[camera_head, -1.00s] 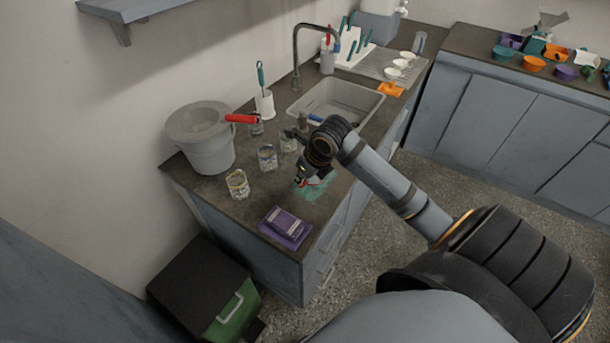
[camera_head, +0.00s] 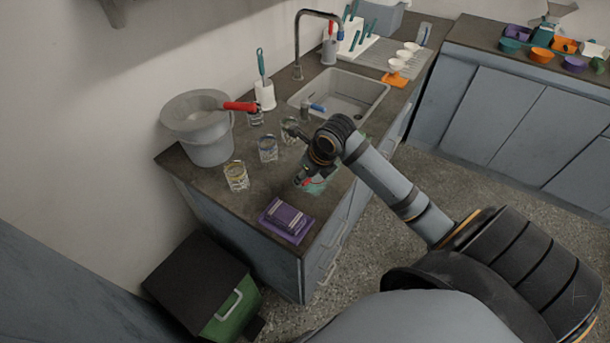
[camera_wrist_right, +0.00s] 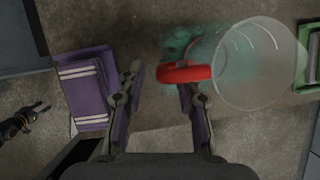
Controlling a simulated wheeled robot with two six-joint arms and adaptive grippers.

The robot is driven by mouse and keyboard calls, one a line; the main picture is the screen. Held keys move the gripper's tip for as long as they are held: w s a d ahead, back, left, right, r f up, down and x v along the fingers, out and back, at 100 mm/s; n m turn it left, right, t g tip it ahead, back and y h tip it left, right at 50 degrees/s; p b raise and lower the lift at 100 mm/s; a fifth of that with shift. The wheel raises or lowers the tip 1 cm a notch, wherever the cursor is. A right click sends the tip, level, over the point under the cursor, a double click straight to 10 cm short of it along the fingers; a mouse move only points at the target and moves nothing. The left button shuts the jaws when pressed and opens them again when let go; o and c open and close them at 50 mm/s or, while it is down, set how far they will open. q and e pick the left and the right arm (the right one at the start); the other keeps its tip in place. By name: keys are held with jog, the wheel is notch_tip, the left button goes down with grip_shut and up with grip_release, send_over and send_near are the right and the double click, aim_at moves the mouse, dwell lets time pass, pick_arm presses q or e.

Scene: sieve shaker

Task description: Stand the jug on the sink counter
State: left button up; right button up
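The jug (camera_wrist_right: 258,65) is clear with a red handle (camera_wrist_right: 183,72), seen from above in the right wrist view. A dark jointed thing, seemingly my left gripper (camera_wrist_right: 22,120), shows at the right wrist view's left edge.
A purple pack (camera_head: 287,220) lies near the counter's front corner. Several glass jars (camera_head: 236,177) stand left of the gripper. A grey bucket (camera_head: 210,145) with a red-handled item on top is by the wall. The sink (camera_head: 340,92) lies behind. A green bin (camera_head: 232,310) stands below.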

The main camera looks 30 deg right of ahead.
jog(key=shift+r+p, duration=0.3)
jog(key=shift+p, duration=0.05)
jog(key=p+v, duration=0.6)
jog(key=v, duration=0.5)
jog(key=shift+s+r+p, duration=0.15)
jog(key=shift+r+p, duration=0.15)
jog(key=shift+p, duration=0.1)
jog(key=shift+d, duration=0.1)
